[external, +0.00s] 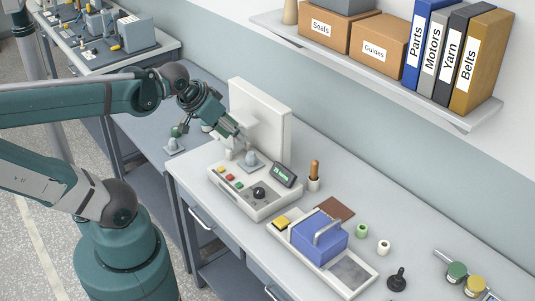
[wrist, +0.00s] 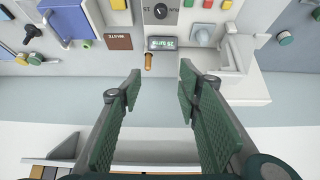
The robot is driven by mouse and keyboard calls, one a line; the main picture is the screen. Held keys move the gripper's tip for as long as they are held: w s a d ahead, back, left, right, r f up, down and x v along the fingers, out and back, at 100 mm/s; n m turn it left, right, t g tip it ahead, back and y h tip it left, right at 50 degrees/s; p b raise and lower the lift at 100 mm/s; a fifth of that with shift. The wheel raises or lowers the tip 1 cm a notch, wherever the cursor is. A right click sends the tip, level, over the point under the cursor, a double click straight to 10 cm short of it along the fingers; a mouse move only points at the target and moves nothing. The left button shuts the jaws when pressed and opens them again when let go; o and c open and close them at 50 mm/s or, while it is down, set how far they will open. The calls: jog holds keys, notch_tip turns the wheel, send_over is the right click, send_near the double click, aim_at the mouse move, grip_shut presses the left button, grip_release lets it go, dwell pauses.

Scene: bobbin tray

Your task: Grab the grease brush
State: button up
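My gripper (external: 236,133) is above the control box, in front of the white upright panel and left of the brush. The wrist view shows my gripper (wrist: 160,88) open, with nothing between its two green padded fingers.
The control box (external: 256,205) with buttons, a knob and a small display (external: 283,174) lies below my gripper. The white panel (external: 272,112) rises behind. A brown mat (external: 334,208) and a blue box (external: 318,238) are right of the brush. A shelf (external: 380,70) overhangs the back.

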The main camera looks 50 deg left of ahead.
jog(key=shift+w, duration=0.1)
jog(key=m+g+p, duration=0.2)
jog(key=m+g, duration=0.5)
jog(key=m, duration=0.2)
send_over(313, 161)
jog(key=f, duration=1.9)
jog(key=shift+s+a, duration=0.1)
jog(key=shift+s, duration=0.15)
jog(key=shift+w+f, duration=0.2)
jog(key=shift+f, duration=0.25)
jog(key=shift+f, duration=1.3)
